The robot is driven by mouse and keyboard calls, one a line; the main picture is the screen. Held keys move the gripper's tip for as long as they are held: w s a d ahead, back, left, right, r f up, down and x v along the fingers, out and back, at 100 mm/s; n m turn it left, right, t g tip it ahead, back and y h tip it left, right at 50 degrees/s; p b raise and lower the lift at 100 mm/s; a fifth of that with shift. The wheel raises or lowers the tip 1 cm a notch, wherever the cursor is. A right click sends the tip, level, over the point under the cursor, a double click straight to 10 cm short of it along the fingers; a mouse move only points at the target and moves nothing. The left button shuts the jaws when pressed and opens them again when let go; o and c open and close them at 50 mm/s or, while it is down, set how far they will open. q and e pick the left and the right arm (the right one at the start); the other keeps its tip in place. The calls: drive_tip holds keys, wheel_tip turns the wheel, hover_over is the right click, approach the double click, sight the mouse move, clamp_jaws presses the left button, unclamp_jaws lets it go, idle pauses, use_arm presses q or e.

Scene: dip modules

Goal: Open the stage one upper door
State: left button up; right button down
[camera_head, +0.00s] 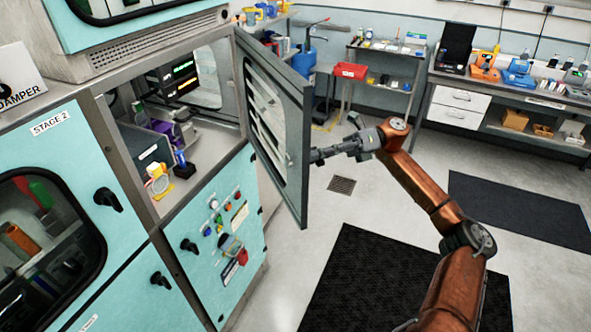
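A cabinet door with a glass window (265,110) stands wide open, swung out from the upper compartment (200,165) to the right of the panel labelled STAGE 2. No stage one label is readable on it. My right gripper (318,156) is at the right side of the door, level with its middle, with its fingertips at or very near the door's free edge. I cannot tell whether they touch it, or whether the fingers are open or shut. My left gripper is not in view.
Inside the open compartment are screens (178,78), boxes and small items. Below it is a teal panel (225,240) with knobs and buttons. A closed STAGE 2 door (75,140) is at left. Benches (500,85) stand at the back. Floor around the black mats (370,280) is clear.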

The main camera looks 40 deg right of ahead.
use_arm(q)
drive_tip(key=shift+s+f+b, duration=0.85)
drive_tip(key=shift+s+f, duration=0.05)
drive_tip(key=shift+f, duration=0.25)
use_arm(e)
drive_tip(key=shift+s+d+n+g, duration=0.1)
drive_tip(key=shift+d+n+g, duration=0.3)
drive_tip(key=shift+d, duration=0.95)
drive_tip(key=shift+s+d+n+g, duration=0.15)
drive_tip(key=shift+d+g, duration=0.45)
drive_tip(key=shift+d, duration=0.75)
drive_tip(key=shift+r, duration=0.1)
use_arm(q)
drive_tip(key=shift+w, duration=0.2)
use_arm(e)
drive_tip(key=c, duration=1.7)
unclamp_jaws()
drive_tip(key=shift+o, duration=0.2)
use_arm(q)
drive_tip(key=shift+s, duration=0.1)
use_arm(e)
wheel_tip(320, 180, up, 10)
drive_tip(key=shift+w, duration=0.1)
